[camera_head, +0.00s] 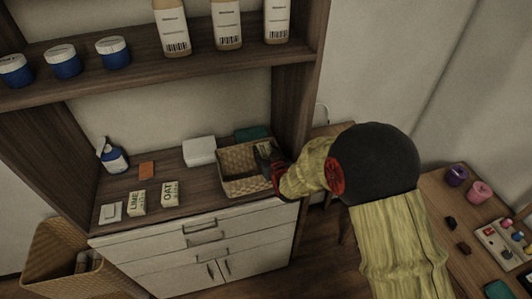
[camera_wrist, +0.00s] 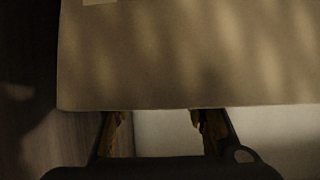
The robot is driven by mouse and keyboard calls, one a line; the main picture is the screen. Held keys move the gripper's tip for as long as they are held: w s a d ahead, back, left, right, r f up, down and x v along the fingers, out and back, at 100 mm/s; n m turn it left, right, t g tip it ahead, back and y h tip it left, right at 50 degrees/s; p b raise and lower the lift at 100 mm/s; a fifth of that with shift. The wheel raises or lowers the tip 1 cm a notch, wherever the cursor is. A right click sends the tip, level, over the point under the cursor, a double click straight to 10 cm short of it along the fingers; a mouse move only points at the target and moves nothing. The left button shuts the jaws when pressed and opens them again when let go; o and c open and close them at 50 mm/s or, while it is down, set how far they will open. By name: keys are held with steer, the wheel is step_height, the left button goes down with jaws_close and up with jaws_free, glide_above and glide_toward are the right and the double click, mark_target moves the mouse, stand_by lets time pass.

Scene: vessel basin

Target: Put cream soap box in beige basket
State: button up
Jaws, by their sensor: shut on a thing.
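The beige basket (camera_head: 232,187) is woven and stands on the right of the counter, against the cabinet's side. My gripper (camera_head: 270,162) is at the basket's right side. It is shut on a small box (camera_head: 263,149), seen over the basket's right part; its label is too small to read, so I cannot tell for sure that it is the cream soap box. In the wrist view a broad tan surface (camera_wrist: 190,55) fills the upper part, in front of the fingertips of my gripper (camera_wrist: 160,122). I cannot tell whether the box touches the basket.
Pale boxes marked LIME (camera_head: 138,202) and OAT (camera_head: 170,193) stand on the counter, with a white block (camera_head: 199,151), an orange block (camera_head: 147,170) and a blue bottle (camera_head: 114,158). A shelf (camera_head: 150,72) with jars and bottles is above. The cabinet's right upright (camera_head: 296,95) is close to my gripper.

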steer(key=shift+f+b, duration=0.4)
steer(key=shift+b, duration=0.1)
steer(key=shift+f, duration=0.2)
steer(key=o, duration=0.9)
